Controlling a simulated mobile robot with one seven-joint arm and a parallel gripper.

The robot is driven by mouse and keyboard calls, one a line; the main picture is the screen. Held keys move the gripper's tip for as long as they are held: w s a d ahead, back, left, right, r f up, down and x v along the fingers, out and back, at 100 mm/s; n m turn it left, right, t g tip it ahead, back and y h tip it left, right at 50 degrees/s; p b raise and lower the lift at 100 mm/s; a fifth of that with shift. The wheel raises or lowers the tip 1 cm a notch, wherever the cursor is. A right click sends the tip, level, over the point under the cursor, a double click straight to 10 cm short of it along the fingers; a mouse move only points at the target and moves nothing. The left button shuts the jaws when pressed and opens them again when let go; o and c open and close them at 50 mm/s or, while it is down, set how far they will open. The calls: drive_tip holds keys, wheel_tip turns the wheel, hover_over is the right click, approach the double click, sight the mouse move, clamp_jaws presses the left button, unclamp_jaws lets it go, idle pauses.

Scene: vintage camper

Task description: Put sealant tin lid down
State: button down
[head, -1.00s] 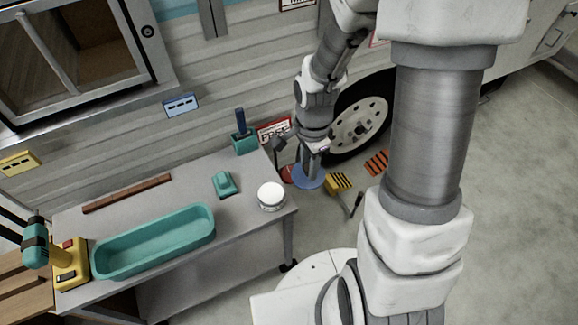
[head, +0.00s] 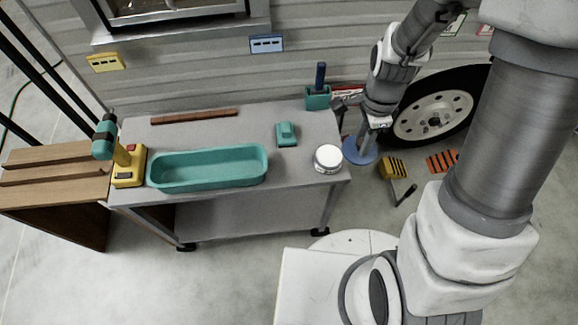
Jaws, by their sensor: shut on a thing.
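The sealant tin lid (head: 354,151) looks like a flat blue disc. My gripper (head: 366,138) is shut on it and holds it roughly level, just off the right end of the grey workbench (head: 225,128). The fingertips are small and partly hidden, so the exact grip is unclear. An open-looking white round tin (head: 328,157) stands on the bench's right front corner, left of the lid and apart from it.
On the bench are a long teal tray (head: 208,180), a small teal object (head: 286,134), a teal holder (head: 318,98), a reddish-brown strip (head: 195,117) and a yellow-based drill (head: 128,176). A yellow-black block (head: 393,168) is right of the bench.

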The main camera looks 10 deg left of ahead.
drive_tip(key=a+f+b, duration=0.1)
drive_tip(key=a+f, duration=0.2)
drive_tip(key=a, duration=0.2)
drive_tip(key=a+f+b, duration=0.1)
drive_tip(key=a+f, duration=0.2)
drive_tip(key=a, duration=0.3)
drive_tip(key=a+f+b, duration=0.2)
drive_tip(key=a, duration=0.3)
drive_tip(key=shift+w+a+f, duration=0.2)
drive_tip(key=shift+a+f, duration=0.15)
drive_tip(key=shift+f, duration=0.05)
drive_tip(key=shift+a+f+b, duration=0.1)
drive_tip(key=shift+f+b, duration=0.7)
drive_tip(key=shift+f, duration=1.2)
drive_tip(key=shift+f, duration=0.1)
drive_tip(key=shift+f, duration=0.15)
drive_tip(key=c, duration=0.6)
unclamp_jaws()
drive_tip(key=shift+o, duration=0.2)
wheel_tip(320, 180, up, 12)
drive_tip(key=p, duration=0.4)
drive_tip(key=shift+r, duration=0.25)
